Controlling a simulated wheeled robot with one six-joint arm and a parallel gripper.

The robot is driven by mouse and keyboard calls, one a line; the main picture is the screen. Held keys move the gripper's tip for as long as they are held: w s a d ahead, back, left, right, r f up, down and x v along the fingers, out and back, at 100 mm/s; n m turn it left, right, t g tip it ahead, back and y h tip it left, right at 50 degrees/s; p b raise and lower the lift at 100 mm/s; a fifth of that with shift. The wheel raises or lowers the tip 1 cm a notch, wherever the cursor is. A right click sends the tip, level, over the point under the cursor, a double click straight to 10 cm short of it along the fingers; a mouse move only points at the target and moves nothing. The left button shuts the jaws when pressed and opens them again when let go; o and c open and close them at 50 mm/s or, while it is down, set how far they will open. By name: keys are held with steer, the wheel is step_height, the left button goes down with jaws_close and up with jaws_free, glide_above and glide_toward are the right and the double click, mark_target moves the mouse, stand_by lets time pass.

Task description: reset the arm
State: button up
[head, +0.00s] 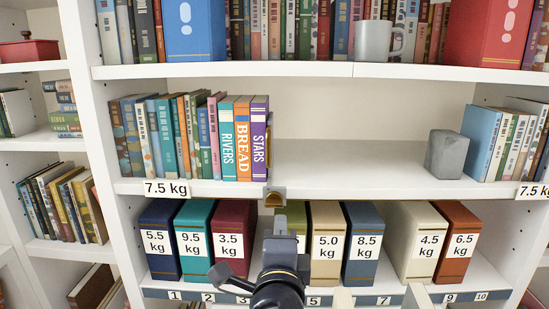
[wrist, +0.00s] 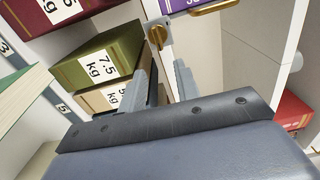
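My gripper (head: 281,226) is raised in front of the shelf, just below the middle board's front edge. In the wrist view its two grey fingers (wrist: 163,80) stand apart with nothing visible between them. An olive binder box (head: 298,214) stands behind it, partly hidden by the gripper in the head view. A grey bracket with a brass piece (head: 274,197) sits on the board edge just above my fingertips. It also shows ahead of the fingers in the wrist view (wrist: 157,34).
Weight-labelled boxes, such as a maroon one (head: 234,225) and a tan one (head: 327,225), stand on the lower shelf either side. Upright books (head: 228,140) and a grey block (head: 445,154) stand on the middle shelf, with free room between. A mug (head: 373,41) stands above.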

mark_target(281, 204)
steer(key=shift+n, duration=0.5)
steer(key=w, duration=1)
steer(key=shift+d+r, duration=0.15)
steer(key=shift+r, duration=0.1)
steer(key=shift+s+r+n, duration=0.15)
steer(key=shift+n, duration=0.35)
steer(key=n+p, duration=0.2)
steer(key=p, duration=0.1)
steer(key=shift+r+n, duration=0.15)
steer(key=shift+n, duration=0.25)
steer(key=n+p, duration=0.5)
steer(key=shift+a+r, duration=0.25)
steer(key=n+p, duration=0.5)
steer(key=p, duration=0.1)
steer(key=shift+a+r+n+p, duration=0.15)
steer(key=shift+a+n+p, duration=0.15)
steer(key=shift+n+p, duration=0.1)
steer(key=shift+a+n+p, duration=0.15)
steer(key=shift+n+p, duration=1.05)
steer(key=shift+p, duration=0.05)
steer(key=shift+s+f, duration=0.15)
steer(key=shift+f, duration=0.1)
